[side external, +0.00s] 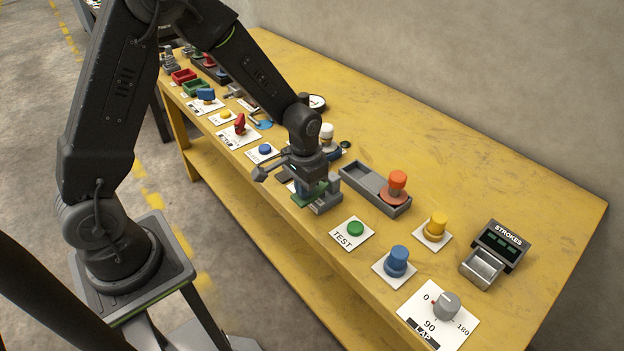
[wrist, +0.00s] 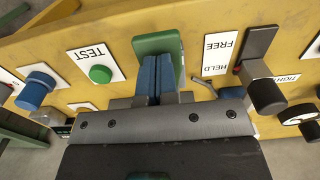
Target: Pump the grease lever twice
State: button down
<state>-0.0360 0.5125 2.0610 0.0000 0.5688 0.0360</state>
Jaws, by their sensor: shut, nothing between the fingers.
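A green rounded paddle (wrist: 160,50) lies right at my fingertips in the wrist view. It looks like the grease lever, but no label on it shows. In the side view the green part (side external: 311,192) sits by a grey block (side external: 328,203) at the table's front edge, directly below my gripper (side external: 308,178). My gripper's blue fingers (wrist: 158,78) are pressed together with nothing between them, and they overlap the paddle in the wrist view. I cannot tell whether they touch it. The STROKES counter (side external: 502,240) stands at the right; its digits are too small to read.
A green TEST button (side external: 355,228) is close to the right of the paddle. A black-knobbed lever (wrist: 262,85) stands by a HELD/FREE label (wrist: 217,52). A grey tray (side external: 360,180) holds an orange spool (side external: 397,187). Blue (side external: 397,260) and yellow (side external: 436,227) knobs stand farther right.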

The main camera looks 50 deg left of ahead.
notch_tip(320, 180, up, 8)
dwell(0.5)
dwell(0.5)
jog(key=s+d+r+t, duration=0.1)
jog(key=s+r+t, duration=0.4)
jog(key=s+r, duration=1)
jog(key=s, duration=0.2)
jog(key=shift+s+d+r+t, duration=0.15)
jog(key=shift+s+d+t, duration=0.05)
jog(key=shift+s+t, duration=0.1)
